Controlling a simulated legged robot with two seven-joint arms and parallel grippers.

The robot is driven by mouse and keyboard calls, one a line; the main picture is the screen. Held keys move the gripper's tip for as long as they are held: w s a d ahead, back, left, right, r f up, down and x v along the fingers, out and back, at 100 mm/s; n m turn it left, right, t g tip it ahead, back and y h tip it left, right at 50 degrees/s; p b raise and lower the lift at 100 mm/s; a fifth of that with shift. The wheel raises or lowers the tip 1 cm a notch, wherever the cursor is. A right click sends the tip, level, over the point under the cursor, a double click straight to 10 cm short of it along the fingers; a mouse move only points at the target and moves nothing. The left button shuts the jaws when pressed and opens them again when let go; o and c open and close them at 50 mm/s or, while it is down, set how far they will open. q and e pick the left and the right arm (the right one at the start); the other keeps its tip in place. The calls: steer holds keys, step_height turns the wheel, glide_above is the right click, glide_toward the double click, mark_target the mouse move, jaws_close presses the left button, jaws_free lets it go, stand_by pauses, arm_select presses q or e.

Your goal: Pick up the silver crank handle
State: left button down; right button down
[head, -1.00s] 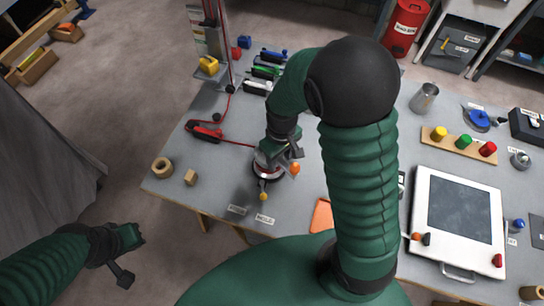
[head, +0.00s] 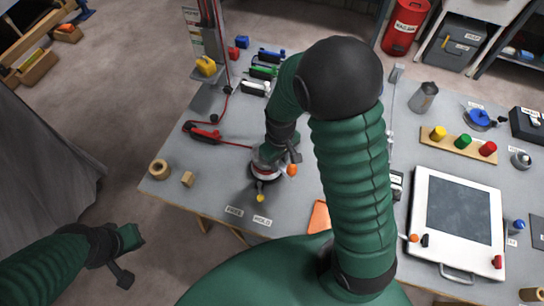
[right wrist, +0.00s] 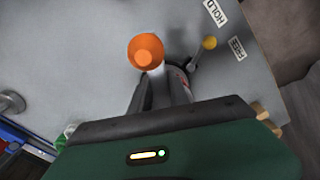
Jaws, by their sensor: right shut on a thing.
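The silver crank handle (right wrist: 157,72) has an orange knob (right wrist: 145,51) at its end. In the right wrist view its pale shaft runs down between the fingers of my right gripper (right wrist: 160,95), which is shut on it. In the head view my right gripper (head: 272,152) is at a round device (head: 264,171) on the table, with the orange knob (head: 292,169) just to its right. The fingers hide most of the crank. My left gripper (head: 127,256) is open and empty, off the table's left side.
A lever with a yellow knob (head: 260,198) points toward the FREE and HOLD labels (head: 262,220). A red tool (head: 205,135) with a cord lies behind. A white framed panel (head: 457,263) is on the right.

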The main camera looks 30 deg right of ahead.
steer(key=shift+a+r, duration=0.1)
steer(key=shift+r, duration=0.05)
step_height(320, 180, up, 10)
steer(key=shift+f, duration=0.15)
stand_by(0.3)
stand_by(0.9)
